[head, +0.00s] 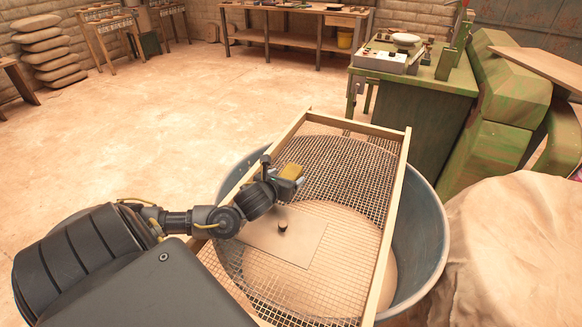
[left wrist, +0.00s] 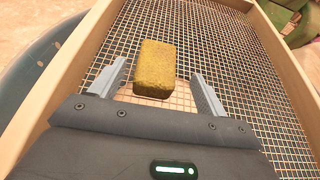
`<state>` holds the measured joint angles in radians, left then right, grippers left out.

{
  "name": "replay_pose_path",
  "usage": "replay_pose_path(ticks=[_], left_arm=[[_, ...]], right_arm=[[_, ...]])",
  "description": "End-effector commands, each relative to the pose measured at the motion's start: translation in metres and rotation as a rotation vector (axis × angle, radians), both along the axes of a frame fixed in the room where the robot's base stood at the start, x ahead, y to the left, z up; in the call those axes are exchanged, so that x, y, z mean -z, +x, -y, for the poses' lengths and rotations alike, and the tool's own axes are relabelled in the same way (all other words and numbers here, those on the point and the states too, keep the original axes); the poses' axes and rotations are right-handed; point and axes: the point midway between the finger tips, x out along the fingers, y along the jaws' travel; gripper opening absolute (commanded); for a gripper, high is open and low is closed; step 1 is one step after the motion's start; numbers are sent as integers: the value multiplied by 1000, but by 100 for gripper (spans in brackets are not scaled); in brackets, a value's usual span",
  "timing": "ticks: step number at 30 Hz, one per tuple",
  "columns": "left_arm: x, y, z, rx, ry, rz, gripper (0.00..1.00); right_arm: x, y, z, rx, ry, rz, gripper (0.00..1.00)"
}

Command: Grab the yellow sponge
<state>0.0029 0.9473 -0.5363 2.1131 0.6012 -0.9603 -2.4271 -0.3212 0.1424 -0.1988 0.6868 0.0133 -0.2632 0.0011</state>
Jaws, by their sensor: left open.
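The yellow sponge (left wrist: 154,66) is a rough yellow block lying on the wire mesh of a wood-framed sieve (head: 397,215). In the head view the sponge (head: 291,171) shows just beyond my left gripper, partly covered by it. My left gripper (head: 292,177) is over the mesh, and in the left wrist view its two fingers (left wrist: 156,88) are spread wide. The near end of the sponge is at the gap between the fingertips, with space on both sides. My right gripper is not in view.
The sieve rests across a large blue-grey tub (head: 432,240). A flat square plate with a dark knob (head: 283,227) is at the mesh near my left arm. A green cabinet (head: 425,115) and a draped cloth (head: 520,250) stand to the right.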

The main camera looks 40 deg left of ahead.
Motion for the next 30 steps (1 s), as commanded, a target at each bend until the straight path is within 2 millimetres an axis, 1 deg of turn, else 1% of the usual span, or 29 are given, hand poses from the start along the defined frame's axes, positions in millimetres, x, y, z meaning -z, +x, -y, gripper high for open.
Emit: replay_pose_path(ticks=[5,10,13,16,24,30], left_arm=[[1,3,-2,-2,0,0,75],[11,22,-12,-4,1,0,75],[18,34,-16,-4,0,0,75],[21,41,-18,-3,-1,-1,75],[23,44,-19,-2,-2,0,75],[23,43,-19,-1,-1,-1,49]], right_arm=[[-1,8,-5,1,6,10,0],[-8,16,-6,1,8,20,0],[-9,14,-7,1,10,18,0],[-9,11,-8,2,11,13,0],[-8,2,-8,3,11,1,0],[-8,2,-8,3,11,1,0]])
